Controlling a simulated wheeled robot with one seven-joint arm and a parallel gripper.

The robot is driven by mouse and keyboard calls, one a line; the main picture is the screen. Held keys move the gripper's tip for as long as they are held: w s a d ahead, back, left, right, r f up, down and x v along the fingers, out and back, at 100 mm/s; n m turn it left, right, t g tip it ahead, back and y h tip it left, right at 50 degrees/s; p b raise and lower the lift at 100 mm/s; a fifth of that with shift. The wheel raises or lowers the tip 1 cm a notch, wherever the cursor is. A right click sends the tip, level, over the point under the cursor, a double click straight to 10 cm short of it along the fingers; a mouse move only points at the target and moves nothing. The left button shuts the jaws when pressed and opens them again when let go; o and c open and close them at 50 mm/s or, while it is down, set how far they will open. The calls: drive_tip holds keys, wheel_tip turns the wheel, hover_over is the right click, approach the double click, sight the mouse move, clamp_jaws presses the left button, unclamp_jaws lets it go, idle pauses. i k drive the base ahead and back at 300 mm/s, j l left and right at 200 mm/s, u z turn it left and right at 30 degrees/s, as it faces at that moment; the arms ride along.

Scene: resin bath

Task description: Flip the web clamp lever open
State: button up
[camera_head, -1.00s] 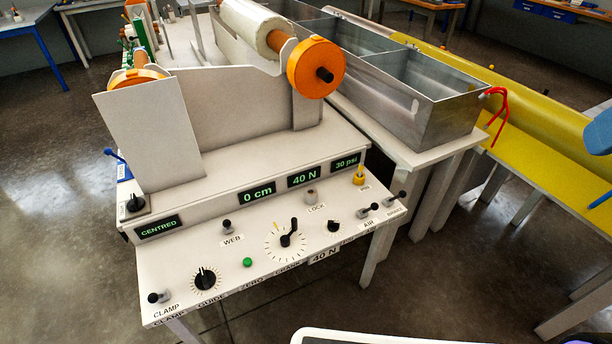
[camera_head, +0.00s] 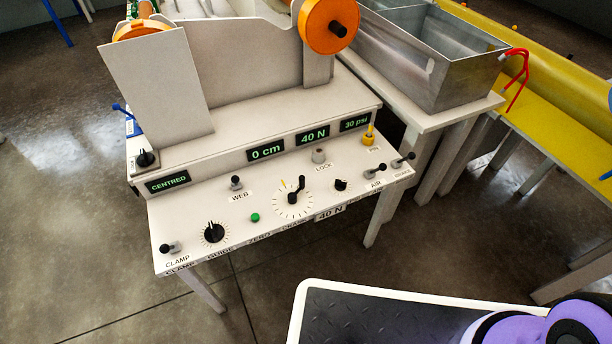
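The clamp lever (camera_head: 169,248) is a small lever with a black ball knob at the front left corner of the white control panel (camera_head: 200,255). It sits above a label reading CLAMP, and its knob points to the left. A separate small black-knobbed lever (camera_head: 236,182) stands near the label WEB, further back on the panel. My gripper is not in view. A purple and black part of my arm (camera_head: 575,325) shows at the bottom right, well apart from the panel.
The panel also bears a guide dial (camera_head: 214,232), a green button (camera_head: 255,217), a crank (camera_head: 297,190) and air levers (camera_head: 376,171). Displays read CENTRED, 0 cm, 40 N and 30 psi. A metal tank (camera_head: 430,70) stands behind right.

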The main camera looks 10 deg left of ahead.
sight(235, 178)
drive_tip(key=u, duration=1.3)
